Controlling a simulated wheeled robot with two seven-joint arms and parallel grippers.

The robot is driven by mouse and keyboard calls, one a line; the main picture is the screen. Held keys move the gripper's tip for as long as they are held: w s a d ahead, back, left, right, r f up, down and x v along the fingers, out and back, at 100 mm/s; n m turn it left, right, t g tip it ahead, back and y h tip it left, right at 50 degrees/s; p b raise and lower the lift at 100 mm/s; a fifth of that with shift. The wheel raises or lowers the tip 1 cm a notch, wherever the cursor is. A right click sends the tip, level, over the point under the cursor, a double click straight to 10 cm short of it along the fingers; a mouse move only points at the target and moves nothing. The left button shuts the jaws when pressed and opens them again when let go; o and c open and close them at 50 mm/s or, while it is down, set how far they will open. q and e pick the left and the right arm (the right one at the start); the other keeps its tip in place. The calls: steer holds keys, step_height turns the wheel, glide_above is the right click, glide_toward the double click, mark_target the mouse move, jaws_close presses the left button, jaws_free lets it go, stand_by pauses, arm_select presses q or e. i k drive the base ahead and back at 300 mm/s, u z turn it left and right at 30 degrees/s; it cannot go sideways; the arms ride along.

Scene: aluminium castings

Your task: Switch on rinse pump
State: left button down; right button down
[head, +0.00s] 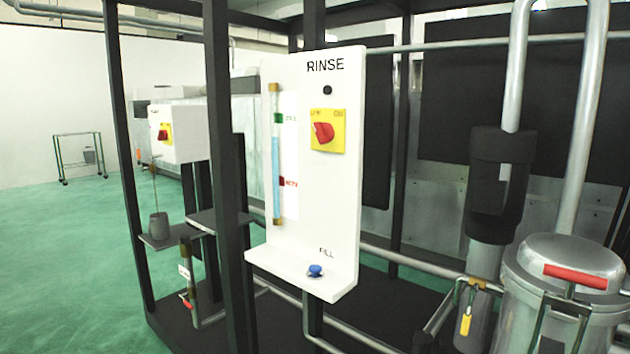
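The white RINSE panel (345,190) stands upright in the middle of the head view. A red rotary switch (324,132) sits on a yellow plate (340,143) near its top. The small lettering on the plate is too blurred to read. A small dark round lamp or button (327,90) is above the plate and looks unlit. A sight tube (276,165) with blue liquid runs down the panel's left side, with a green and a red marker beside it. A blue knob (315,270) is on the lower ledge under the word FILL. Neither of my grippers is in view.
Dark frame posts (222,150) stand just left of the panel. A second white box (178,134) with a red and yellow switch is farther left. Pipes and a metal canister (560,285) with a red handle (575,276) fill the right. Green floor (70,260) is open at left.

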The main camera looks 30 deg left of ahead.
mark_target(324, 132)
steer(key=k, duration=0.65)
steer(key=u, duration=0.55)
steer(key=i, duration=1.4)
steer(key=z, duration=0.35)
